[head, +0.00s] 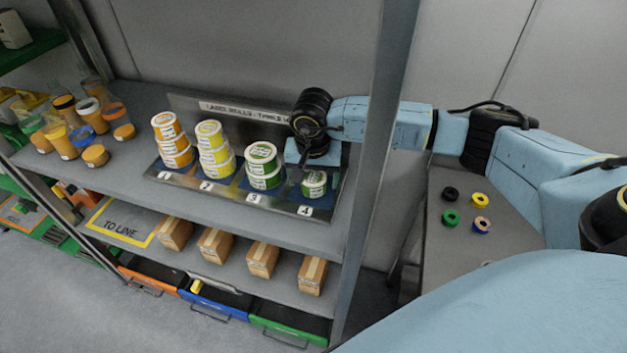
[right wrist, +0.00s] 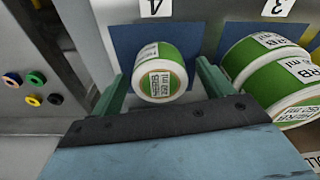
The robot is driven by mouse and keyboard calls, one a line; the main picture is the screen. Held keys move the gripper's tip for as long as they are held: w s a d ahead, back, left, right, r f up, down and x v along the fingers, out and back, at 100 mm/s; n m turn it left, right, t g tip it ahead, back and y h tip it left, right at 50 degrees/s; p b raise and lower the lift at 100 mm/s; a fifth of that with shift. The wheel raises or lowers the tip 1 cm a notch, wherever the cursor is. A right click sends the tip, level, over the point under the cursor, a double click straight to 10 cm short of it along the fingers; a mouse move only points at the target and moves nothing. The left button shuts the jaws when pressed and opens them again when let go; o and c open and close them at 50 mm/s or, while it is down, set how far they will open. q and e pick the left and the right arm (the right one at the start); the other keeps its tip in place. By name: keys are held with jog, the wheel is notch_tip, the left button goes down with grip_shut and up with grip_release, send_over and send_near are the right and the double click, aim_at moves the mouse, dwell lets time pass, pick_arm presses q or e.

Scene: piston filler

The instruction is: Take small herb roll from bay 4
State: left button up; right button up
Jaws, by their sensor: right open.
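The small herb roll (head: 314,184) is green and white and stands alone in bay 4 of the label roll rack (head: 280,203). In the right wrist view the herb roll (right wrist: 160,73) lies between the two green fingers of my right gripper (right wrist: 163,85). The fingers are open, with a gap on each side of the roll. In the head view my right gripper (head: 305,165) is over bay 4, partly hidden by its own wrist. The number 4 label (head: 304,211) is in front of the roll. My left gripper is not in view.
Stacked green rolls (head: 263,166) stand close by in bay 3; they also show in the right wrist view (right wrist: 270,75). Yellow rolls (head: 214,149) and orange rolls (head: 172,141) fill bays 2 and 1. A shelf post (head: 377,140) stands right of the rack, near my right arm.

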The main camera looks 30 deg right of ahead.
jog(key=c, duration=1.1)
